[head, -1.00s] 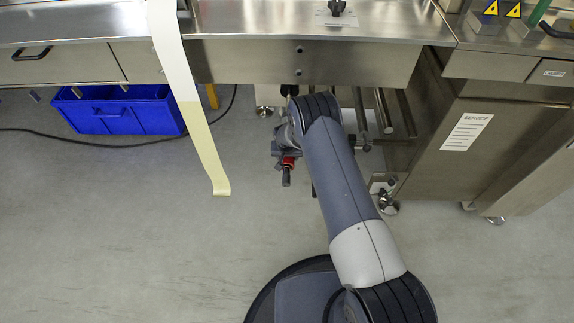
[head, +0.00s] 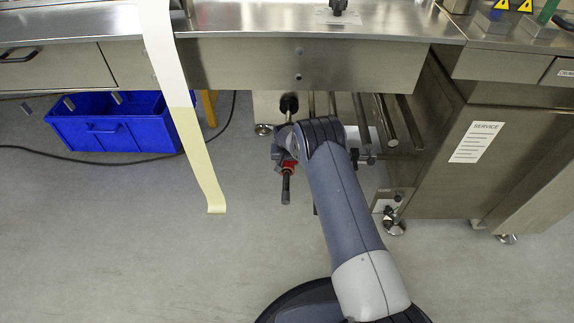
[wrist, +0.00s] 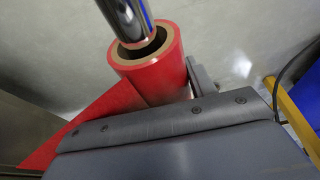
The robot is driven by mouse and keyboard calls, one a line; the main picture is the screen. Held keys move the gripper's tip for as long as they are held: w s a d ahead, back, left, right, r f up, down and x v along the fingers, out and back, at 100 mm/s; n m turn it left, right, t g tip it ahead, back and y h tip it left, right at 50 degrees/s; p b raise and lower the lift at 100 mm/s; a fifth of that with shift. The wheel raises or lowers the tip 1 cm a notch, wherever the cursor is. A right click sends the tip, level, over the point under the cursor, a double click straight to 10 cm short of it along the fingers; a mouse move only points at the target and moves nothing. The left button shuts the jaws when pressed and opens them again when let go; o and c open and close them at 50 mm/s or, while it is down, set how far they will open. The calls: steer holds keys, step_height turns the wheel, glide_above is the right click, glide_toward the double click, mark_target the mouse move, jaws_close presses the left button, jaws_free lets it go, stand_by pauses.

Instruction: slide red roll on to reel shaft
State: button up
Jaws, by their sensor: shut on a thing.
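The red roll (wrist: 160,75) has a tan cardboard core and shows its open end in the wrist view. The shiny reel shaft (wrist: 125,18) runs into the core, with a dark gap on one side; its depth inside is hidden. Red film (wrist: 85,125) spreads down and left from the roll. My gripper (wrist: 185,100) is shut on the roll, with a dark jaw pad in front. In the head view the red roll (head: 288,167) is a small patch below the machine front, beside my wrist. The shaft (head: 286,190) sticks out of it towards the camera. My arm hides the rest.
The steel machine front (head: 300,65) overhangs my wrist. Several metal rollers (head: 385,120) and a cabinet (head: 460,150) stand to the right. A pale web strip (head: 190,140) hangs to the left, before a blue crate (head: 110,125). The floor at lower left is clear.

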stand_by(0.4)
steer(key=o, duration=1.3)
steer(key=shift+c, duration=0.2)
steer(key=shift+r, duration=0.1)
steer(key=p+v, duration=0.4)
steer(key=v, duration=0.6)
steer(key=shift+s+r, duration=0.15)
steer(key=shift+r, duration=0.1)
